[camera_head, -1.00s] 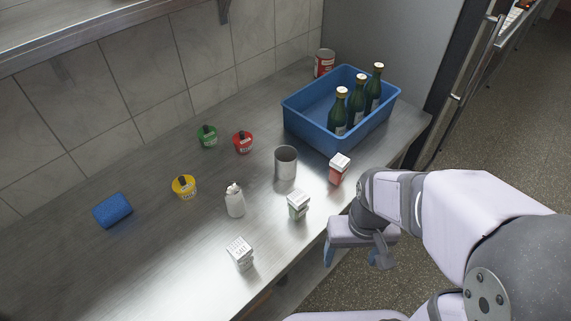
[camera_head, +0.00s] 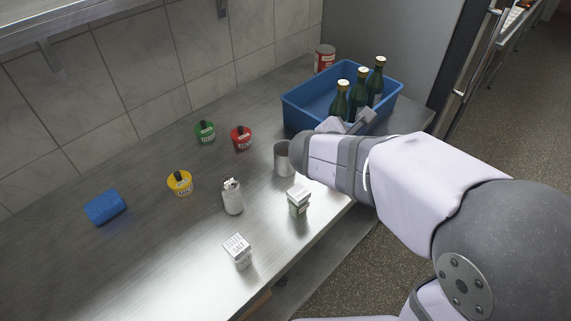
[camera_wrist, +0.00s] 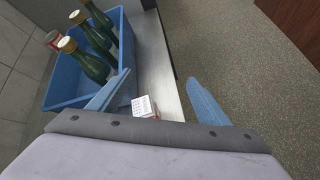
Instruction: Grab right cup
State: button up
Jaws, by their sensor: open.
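Three small tubs, green (camera_head: 204,132), red (camera_head: 241,139) and yellow (camera_head: 180,183), stand on the counter in the head view, each with something black on top. The red one is rightmost of these. A plain grey metal cup (camera_head: 283,158) stands further right, its right side partly covered by my arm. My gripper (camera_head: 350,122) is raised in front of the blue crate, right of all these cups. In the wrist view my gripper (camera_wrist: 156,96) has its blue fingers wide apart with nothing held. No cup shows there.
The blue crate (camera_head: 306,117) holds green bottles (camera_head: 362,84). A red-and-white carton (camera_wrist: 144,107) lies between my fingers' lines in the wrist view.

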jog(key=w+a+r+n+t+b, duration=0.1)
jog(key=w+a+r+n+t, duration=0.3)
jog(key=w+a+r+n, duration=0.15)
jog(key=n+t+y+b, duration=0.1)
jog(key=n+y+b, duration=0.4)
jog(key=n, duration=0.1)
send_near(288, 143)
jog(key=w+f, duration=0.2)
jog(key=w, duration=0.1)
jog(key=shift+d+f, duration=0.15)
jog(key=shift+f, duration=0.15)
jog(key=shift+r+p+x, duration=0.15)
jog(key=shift+p+x, duration=0.2)
jog(key=shift+x, duration=1.5)
jog(key=shift+r+p+x, duration=0.1)
jog(key=shift+p+x, duration=0.2)
jog(key=shift+x, duration=1.5)
jog(key=shift+w+d, duration=0.1)
jog(key=shift+d, duration=0.05)
jog(key=c, duration=1.2)
